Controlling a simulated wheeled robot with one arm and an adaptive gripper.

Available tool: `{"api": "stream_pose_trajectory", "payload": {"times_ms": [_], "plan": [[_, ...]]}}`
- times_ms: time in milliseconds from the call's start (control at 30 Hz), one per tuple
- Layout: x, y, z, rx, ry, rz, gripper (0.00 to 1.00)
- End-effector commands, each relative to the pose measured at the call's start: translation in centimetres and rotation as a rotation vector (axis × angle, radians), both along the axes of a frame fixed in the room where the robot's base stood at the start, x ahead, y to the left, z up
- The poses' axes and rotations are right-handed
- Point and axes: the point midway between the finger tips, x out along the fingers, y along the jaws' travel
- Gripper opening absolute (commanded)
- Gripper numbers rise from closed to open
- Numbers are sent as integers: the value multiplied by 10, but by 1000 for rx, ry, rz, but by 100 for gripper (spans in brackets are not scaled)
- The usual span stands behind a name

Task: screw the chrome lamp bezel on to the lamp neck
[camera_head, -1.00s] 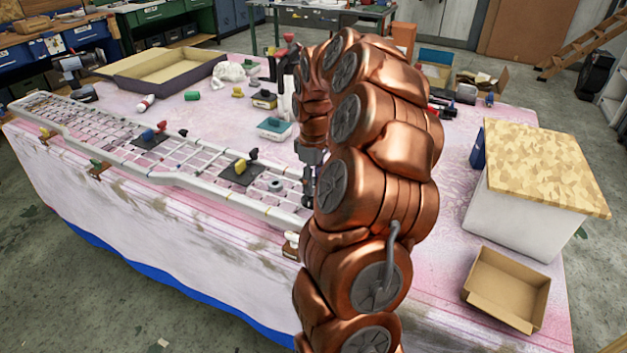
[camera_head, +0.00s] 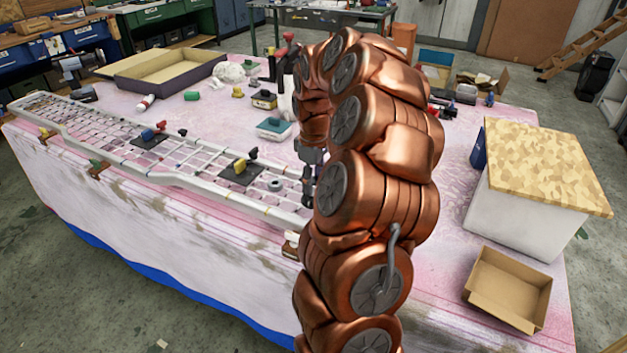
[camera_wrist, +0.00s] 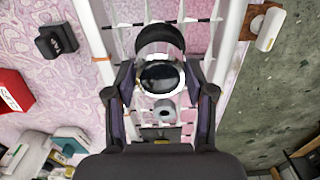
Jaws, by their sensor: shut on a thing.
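The long pale grille (camera_head: 180,184) lies along the table's near edge. In the wrist view, my gripper (camera_wrist: 160,92) is shut on the shiny chrome bezel (camera_wrist: 160,91), a ring around a dark round centre. A black rounded part (camera_wrist: 160,37) shows just beyond the ring; I cannot tell whether it belongs to the bezel. A grey ring-shaped piece (camera_wrist: 164,111) is on the grille below it in the picture, and also in the head view (camera_head: 275,185); I cannot tell whether this is the lamp neck. In the head view, my arm hides most of my gripper (camera_head: 308,190).
An open cardboard box (camera_head: 508,287) and a white crate (camera_head: 525,220) are at the right.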

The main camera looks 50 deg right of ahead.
Motion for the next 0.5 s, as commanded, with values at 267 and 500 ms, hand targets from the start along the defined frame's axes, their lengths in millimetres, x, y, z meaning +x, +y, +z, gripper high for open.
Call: {"api": "stream_pose_trajectory", "payload": {"times_ms": [267,500], "plan": [[0,0,0,0,0,0,12],[0,0,-4,0,1,0,12]]}}
